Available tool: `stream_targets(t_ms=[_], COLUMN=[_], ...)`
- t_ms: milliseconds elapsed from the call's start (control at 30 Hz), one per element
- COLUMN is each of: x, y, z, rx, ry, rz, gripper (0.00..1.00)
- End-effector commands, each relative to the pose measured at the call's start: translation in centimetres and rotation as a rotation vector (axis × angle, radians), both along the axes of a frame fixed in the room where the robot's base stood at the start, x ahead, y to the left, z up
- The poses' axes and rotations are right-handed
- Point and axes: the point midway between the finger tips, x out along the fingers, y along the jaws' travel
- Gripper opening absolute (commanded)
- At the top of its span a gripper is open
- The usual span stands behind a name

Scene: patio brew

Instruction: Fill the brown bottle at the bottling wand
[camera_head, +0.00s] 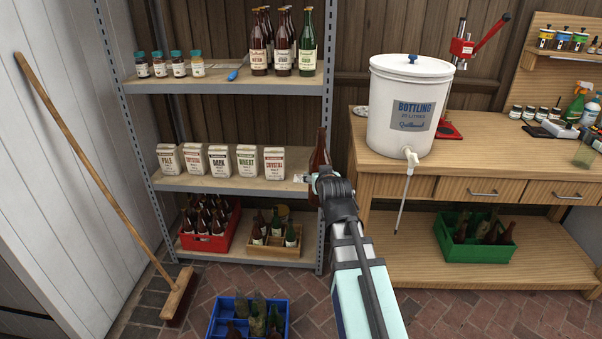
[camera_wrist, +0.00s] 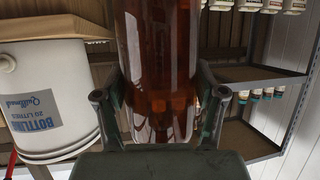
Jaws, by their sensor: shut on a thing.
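A brown bottle (camera_head: 320,150) is held upright in my gripper (camera_head: 326,178) in front of the right end of the shelf unit. In the wrist view the brown bottle (camera_wrist: 158,70) stands between the two fingers of my gripper (camera_wrist: 160,105). The white bottling bucket (camera_head: 400,100) stands on the wooden bench to the right; it also shows in the wrist view (camera_wrist: 45,100). The bottling wand (camera_head: 404,195) hangs from the bucket's tap (camera_head: 411,157), below the bench top's front edge. The bottle is left of the wand and apart from it.
A blue crate (camera_head: 248,318) with bottles stands on the brick floor. A green crate (camera_head: 474,240) sits on the bench's lower shelf (camera_head: 420,270). The metal shelf unit (camera_head: 240,88) holds bottles, bags and crates. A broom (camera_head: 90,155) leans at the left. A red capper (camera_head: 463,48) stands behind the bucket.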

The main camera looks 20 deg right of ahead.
Motion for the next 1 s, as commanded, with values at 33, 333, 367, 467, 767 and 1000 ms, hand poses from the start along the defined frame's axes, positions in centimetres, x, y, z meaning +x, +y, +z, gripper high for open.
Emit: stream_targets(t_ms=[33, 333, 367, 467, 767, 1000], x=[-0.2, -1.5, -1.6, -2.2, -4.2, -6.2], y=[-1.3, -7.7, -8.4, -10.3, -16.0, -20.3], z=[-2.9, -12.6, -13.5, -16.8, -26.4, -34.2], rx=[0.0, 0.001, 0.001, 0.002, 0.002, 0.004], ry=[-0.001, 0.0, 0.0, 0.002, 0.003, 0.005], rz=[-0.017, -0.094, -0.1, -0.12, -0.165, -0.189], gripper=[0.16, 0.16, 0.16, 0.16, 0.16, 0.16])
